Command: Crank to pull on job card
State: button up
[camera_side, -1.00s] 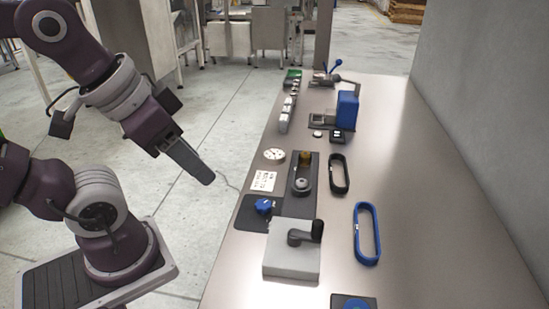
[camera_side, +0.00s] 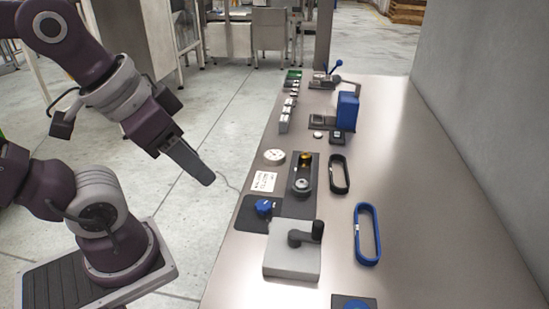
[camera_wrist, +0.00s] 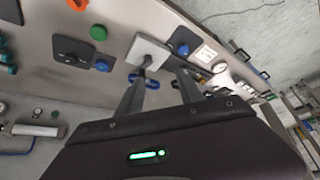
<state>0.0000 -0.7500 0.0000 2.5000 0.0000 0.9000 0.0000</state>
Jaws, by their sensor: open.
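The crank is a dark handle (camera_side: 309,232) on top of a light grey box (camera_side: 291,262) at the near part of the bench in the side view. The grey box also shows in the wrist view (camera_wrist: 146,49), with part of the crank behind the fingertips. The job card (camera_side: 263,181) is a small white card with dark print, too small to read, lying left of a black panel. A white printed card shows in the wrist view (camera_wrist: 206,53). My gripper (camera_side: 207,180) hangs left of the bench, apart from everything. Its two fingers (camera_wrist: 168,79) are spread and empty.
A blue knob (camera_side: 264,207) and a round white dial (camera_side: 273,156) sit near the card. The bench's right side is clear, with a wall behind.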

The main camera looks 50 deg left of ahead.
dwell(0.4)
jog(key=n+g, duration=0.5)
jog(key=g, duration=0.1)
send_over(319, 222)
notch_tip(319, 222, down, 12)
jog(key=shift+f, duration=0.25)
notch_tip(319, 222, down, 7)
jog(key=shift+f, duration=0.1)
grip_shut()
